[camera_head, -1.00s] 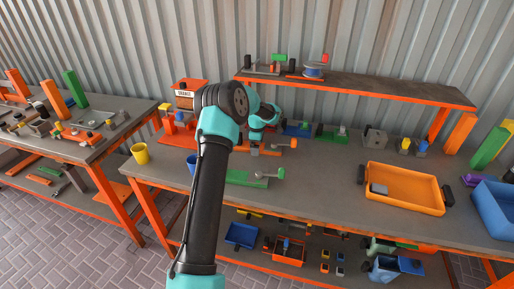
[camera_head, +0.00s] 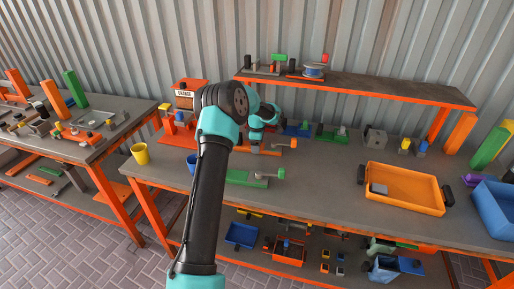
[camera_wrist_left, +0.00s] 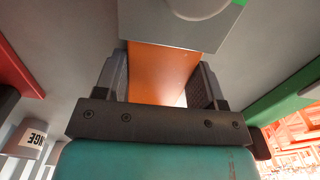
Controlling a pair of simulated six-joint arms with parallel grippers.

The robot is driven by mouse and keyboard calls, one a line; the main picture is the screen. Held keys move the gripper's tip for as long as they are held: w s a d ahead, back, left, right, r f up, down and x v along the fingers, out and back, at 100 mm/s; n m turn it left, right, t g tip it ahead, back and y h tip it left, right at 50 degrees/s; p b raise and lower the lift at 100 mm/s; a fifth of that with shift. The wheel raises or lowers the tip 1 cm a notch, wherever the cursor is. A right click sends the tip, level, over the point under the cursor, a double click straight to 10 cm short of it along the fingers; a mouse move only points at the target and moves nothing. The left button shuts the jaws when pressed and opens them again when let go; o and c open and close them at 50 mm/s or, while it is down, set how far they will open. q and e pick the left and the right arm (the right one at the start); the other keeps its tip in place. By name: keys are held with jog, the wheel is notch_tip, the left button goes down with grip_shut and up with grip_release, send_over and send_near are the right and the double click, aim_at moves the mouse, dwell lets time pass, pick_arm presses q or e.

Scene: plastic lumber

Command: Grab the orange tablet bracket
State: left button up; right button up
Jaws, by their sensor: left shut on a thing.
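The orange tablet bracket (camera_head: 277,147) lies on the main workbench (camera_head: 325,190), partly hidden behind my left arm in the head view. In the left wrist view, its flat orange part (camera_wrist_left: 160,72) is between the two dark fingers of my left gripper (camera_wrist_left: 161,84). A grey block with a round knob (camera_wrist_left: 195,12) is at the bracket's far end. My left gripper is shut on the bracket. Its fingertips are mostly hidden in the head view. My right gripper is not in view.
A green bracket-like piece (camera_head: 248,178) lies in front of the orange one. An orange tray (camera_head: 403,188) stands to the right and a blue bin (camera_head: 497,207) at the right edge. A yellow cup (camera_head: 140,153) is on the left. A raised shelf (camera_head: 350,87) runs behind. The bench's middle is fairly clear.

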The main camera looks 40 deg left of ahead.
pick_arm(q)
jog(key=shift+c, duration=1)
jog(key=shift+r, duration=0.15)
notch_tip(320, 180, up, 10)
jog(key=shift+d, duration=0.1)
